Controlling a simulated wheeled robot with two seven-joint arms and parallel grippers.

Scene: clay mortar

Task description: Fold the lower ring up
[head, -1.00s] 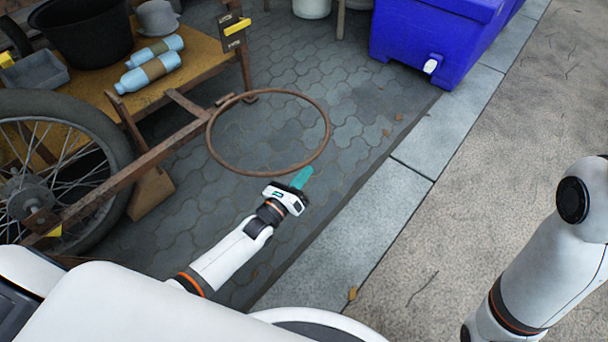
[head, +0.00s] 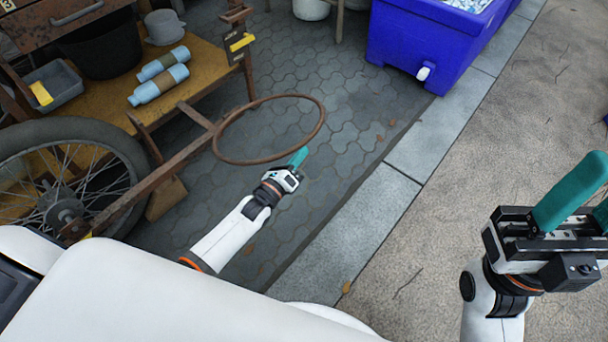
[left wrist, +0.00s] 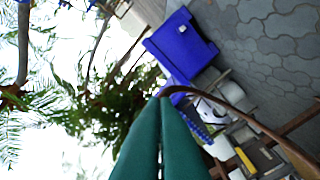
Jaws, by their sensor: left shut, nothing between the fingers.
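The lower ring, a rusty metal hoop (head: 250,163), sticks out from the cart's frame over the paving in the head view. My left gripper (head: 299,157) has its teal fingers pressed together, with the tips at the hoop's near right side. In the left wrist view the shut fingers (left wrist: 167,102) point at the hoop (left wrist: 235,99), which curves away to the right from near their tips. I cannot tell whether they touch it. My right gripper (head: 600,180) is at the right edge, open and empty, its far finger cut off by the frame.
A wooden cart shelf (head: 112,118) at left holds blue bottles (head: 160,84), a grey tray (head: 58,84) and a dark pot. A spoked wheel (head: 95,145) stands before it. A blue bin (head: 425,50) stands at the back. Paving right of the hoop is clear.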

